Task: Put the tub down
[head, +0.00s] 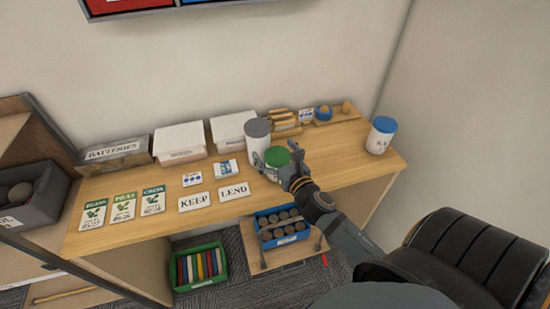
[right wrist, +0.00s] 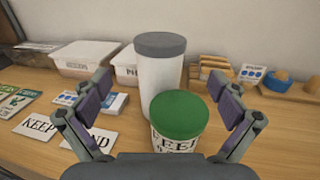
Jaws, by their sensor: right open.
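A small tub with a green lid (head: 278,157) stands upright on the wooden desk (head: 345,150). In the right wrist view the green-lidded tub (right wrist: 180,112) shows a white label with partly cut-off black letters; its base is hidden by my gripper. My right gripper (head: 279,163) is open, with one finger on each side of the tub and visible gaps between. It also shows open in the right wrist view (right wrist: 160,92). A taller white tub with a grey lid (right wrist: 159,75) stands close behind. My left gripper is not in view.
A blue-lidded white tub (head: 381,136) stands at the desk's right end. KEEP (head: 194,201) and LEND (head: 234,190) cards lie left of my gripper. White boxes (head: 180,143) line the wall. A blue crate (head: 283,228) sits below; a black chair (head: 470,255) stands at right.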

